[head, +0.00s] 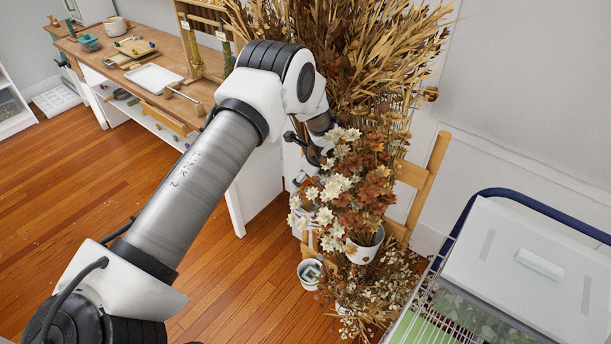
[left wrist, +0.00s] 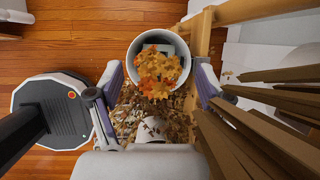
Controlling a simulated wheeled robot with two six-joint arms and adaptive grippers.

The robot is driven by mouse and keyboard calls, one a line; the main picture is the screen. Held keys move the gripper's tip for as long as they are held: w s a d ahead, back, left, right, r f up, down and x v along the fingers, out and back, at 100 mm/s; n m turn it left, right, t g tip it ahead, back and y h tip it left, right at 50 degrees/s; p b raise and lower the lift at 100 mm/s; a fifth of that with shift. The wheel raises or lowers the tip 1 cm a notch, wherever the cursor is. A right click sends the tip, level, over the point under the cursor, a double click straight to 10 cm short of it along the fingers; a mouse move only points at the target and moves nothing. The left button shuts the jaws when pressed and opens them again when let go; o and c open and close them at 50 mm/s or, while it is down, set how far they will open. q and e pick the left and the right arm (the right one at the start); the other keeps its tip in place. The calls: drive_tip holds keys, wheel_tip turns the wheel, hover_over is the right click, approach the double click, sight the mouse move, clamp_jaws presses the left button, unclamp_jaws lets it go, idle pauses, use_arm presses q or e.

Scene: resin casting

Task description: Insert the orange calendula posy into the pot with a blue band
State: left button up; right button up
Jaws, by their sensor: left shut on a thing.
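In the left wrist view, the orange calendula posy (left wrist: 158,74) lies between the fingers of my left gripper (left wrist: 160,80), its blooms facing the camera. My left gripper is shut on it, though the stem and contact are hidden. A round white pot (left wrist: 135,52) with a grey block inside stands behind the posy, which overlaps its opening. I cannot tell how deep the posy sits, and no blue band shows. In the head view my left arm reaches to the flower stand, where white and brown blooms hide its fingers and the posy. My right gripper is not in view.
In the head view, a white pot (head: 362,252) of brown blooms and a small white pot (head: 311,276) stand close by. A wooden ladder-like frame (head: 428,185) and tall dried stalks (head: 375,50) crowd the arm. A lidded white box (head: 530,268) is at right; floor at left is clear.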

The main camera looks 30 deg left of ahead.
use_arm(q)
drive_tip(key=o, duration=1.2)
drive_tip(key=v, duration=1.2)
drive_tip(key=shift+f, duration=0.1)
